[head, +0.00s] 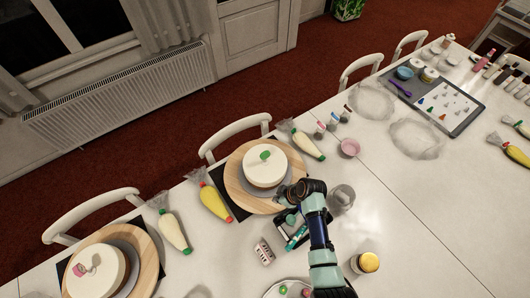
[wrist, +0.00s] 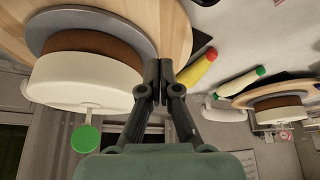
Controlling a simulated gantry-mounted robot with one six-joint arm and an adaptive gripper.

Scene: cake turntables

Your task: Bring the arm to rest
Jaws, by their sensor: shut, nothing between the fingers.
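My gripper (head: 283,193) is beside the right-hand side of the middle cake (head: 262,170), low over the edge of its wooden turntable (head: 233,190). In the wrist view, which is turned upside down, my gripper (wrist: 159,68) is shut with its fingers together and nothing between them. I cannot tell whether the fingers touch the cake or the board.
A second cake (head: 95,272) on a turntable stands at lower left. Piping bags (head: 214,202) lie between them. A grey jug (head: 341,196), a dark tray (head: 292,236) and a gold-lidded jar (head: 366,262) are near my arm.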

